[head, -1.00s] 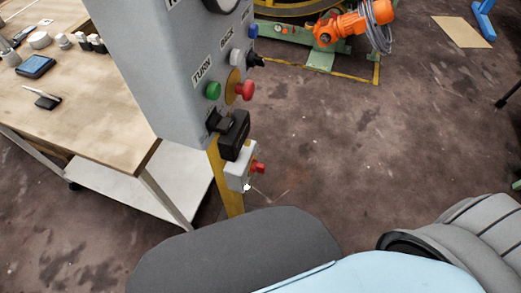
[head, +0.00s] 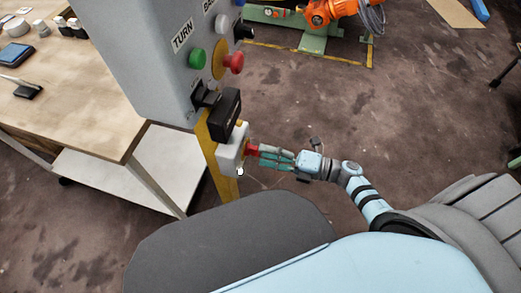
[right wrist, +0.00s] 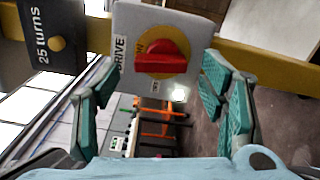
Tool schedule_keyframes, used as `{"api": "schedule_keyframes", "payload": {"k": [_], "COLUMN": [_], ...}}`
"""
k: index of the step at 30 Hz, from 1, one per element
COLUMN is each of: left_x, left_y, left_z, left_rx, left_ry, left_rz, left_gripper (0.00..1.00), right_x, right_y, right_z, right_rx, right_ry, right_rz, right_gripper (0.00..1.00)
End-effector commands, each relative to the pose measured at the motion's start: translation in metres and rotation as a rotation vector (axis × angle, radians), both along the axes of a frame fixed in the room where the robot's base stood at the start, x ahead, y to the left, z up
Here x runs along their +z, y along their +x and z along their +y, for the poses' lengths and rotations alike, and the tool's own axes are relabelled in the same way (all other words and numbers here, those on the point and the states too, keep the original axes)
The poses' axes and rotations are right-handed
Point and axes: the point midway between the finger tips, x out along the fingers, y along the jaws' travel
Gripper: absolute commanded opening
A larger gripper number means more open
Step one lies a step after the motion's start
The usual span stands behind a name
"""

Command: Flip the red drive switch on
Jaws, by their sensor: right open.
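The red drive switch (head: 252,149) is a rotary knob on a small grey box (head: 230,152) fixed to a yellow post below the control cabinet. In the right wrist view the red knob (right wrist: 162,56) sits on a yellow disc beside the label "DRIVE". My right gripper (head: 264,153) is right at the knob in the head view, reaching in from the right. In the right wrist view its teal fingers (right wrist: 168,85) are spread wide, one on each side of the knob, with nothing between them. Whether a finger touches the knob cannot be told. My left gripper is not in view.
A wooden workbench (head: 70,100) stands at the left. The floor to the right is mostly clear.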

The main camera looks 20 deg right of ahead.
Motion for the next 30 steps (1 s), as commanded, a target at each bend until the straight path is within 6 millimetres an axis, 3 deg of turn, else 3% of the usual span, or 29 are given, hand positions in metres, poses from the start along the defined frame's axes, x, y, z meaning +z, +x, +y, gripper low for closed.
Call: {"api": "schedule_keyframes", "payload": {"k": [4,12,21,30], "left_x": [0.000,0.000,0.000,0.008], "left_y": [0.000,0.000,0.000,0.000], "left_z": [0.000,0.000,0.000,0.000], "left_rx": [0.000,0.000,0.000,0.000], "left_ry": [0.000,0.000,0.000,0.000], "left_rz": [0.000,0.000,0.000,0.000], "left_gripper": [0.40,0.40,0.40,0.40], "right_x": [0.000,-0.001,-0.001,0.000], "right_y": [0.013,0.015,0.015,0.016], "right_z": [0.016,0.019,0.019,0.018], "right_rx": [-0.001,0.000,-0.001,-0.002], "right_ry": [0.002,0.000,0.001,0.134], "right_rz": [-0.001,0.002,0.002,0.171], "right_gripper": [0.65,0.65,0.19,0.17]}}
